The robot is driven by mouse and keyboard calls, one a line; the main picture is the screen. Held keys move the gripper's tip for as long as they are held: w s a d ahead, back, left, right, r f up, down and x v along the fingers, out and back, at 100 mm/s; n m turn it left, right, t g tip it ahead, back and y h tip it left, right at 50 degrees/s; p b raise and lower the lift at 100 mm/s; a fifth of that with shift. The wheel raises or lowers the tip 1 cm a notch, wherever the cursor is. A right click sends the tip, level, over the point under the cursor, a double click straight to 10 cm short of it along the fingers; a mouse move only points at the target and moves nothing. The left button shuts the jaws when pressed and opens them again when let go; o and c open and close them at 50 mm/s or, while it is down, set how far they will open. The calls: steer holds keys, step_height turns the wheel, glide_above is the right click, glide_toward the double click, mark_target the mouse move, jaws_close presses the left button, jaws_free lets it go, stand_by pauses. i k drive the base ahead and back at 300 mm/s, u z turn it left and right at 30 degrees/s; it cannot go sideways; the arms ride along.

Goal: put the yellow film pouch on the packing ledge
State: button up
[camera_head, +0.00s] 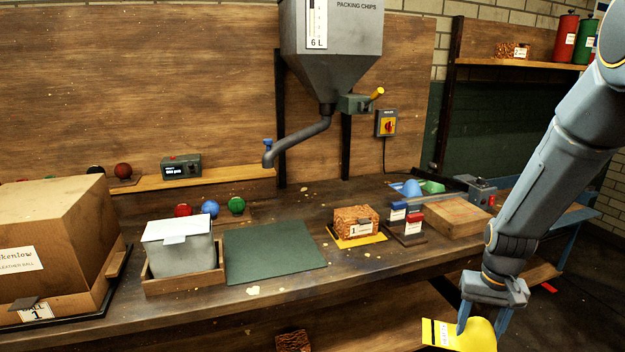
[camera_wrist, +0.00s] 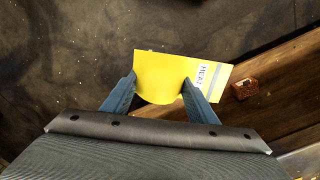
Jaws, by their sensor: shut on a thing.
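The yellow film pouch (camera_head: 455,334) is at the lower right of the head view, with a dark stripe and a pale label at its left end. My gripper (camera_head: 483,322) is shut on it and holds it in front of the bench's front edge. In the wrist view the pouch (camera_wrist: 160,73) is between the two blue fingers, bulging a little, with a printed white label at its right end. No label names the packing ledge; a narrow wooden ledge (camera_head: 228,178) runs along the back of the bench, and I cannot tell if it is that.
The bench holds a large cardboard box (camera_head: 50,235), a lidded grey bin (camera_head: 180,245), a green mat (camera_head: 275,250), a patterned block (camera_head: 355,222) on a yellow sheet and two stamps (camera_head: 408,222). A chip hopper (camera_head: 330,50) hangs above. A patterned block (camera_head: 293,341) sits lower down.

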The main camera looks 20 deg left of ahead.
mark_target(241, 173)
steer(key=z, duration=0.15)
steer(key=k, duration=0.15)
steer(key=u, duration=0.7)
steer(key=i, duration=0.35)
steer(key=u, duration=0.5)
